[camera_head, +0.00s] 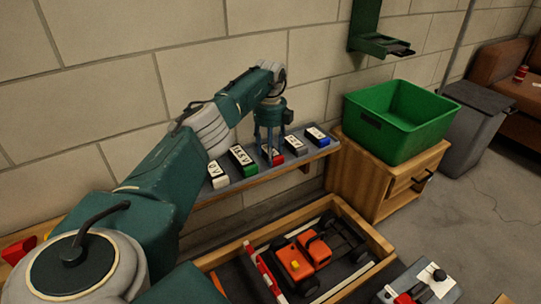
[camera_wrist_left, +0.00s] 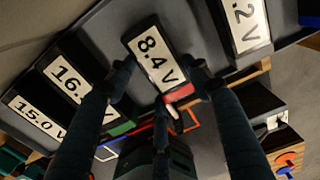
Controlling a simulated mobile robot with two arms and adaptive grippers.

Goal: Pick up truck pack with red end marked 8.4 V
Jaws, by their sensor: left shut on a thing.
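The truck pack with the red end (camera_head: 276,160) is third from the left in the row on the wall shelf. In the left wrist view the pack (camera_wrist_left: 150,47) reads 8.4 V, with its red end toward the lower part of the picture. My left gripper (camera_head: 271,146) reaches down over it from above. In the wrist view the fingers (camera_wrist_left: 162,78) stand on either side of the pack and are shut on it. The fingers partly cover the pack in the head view. I cannot tell whether it is clear of the shelf. My right gripper is out of view.
On the shelf (camera_head: 232,188), a white-ended pack (camera_head: 217,175) and a green-ended pack (camera_head: 243,161) stand left, a grey pack (camera_head: 296,150) and a blue-ended pack (camera_head: 318,136) right. A green bin (camera_head: 400,118) sits on a wooden cabinet. Below, an orange truck (camera_head: 296,260) lies in a tray.

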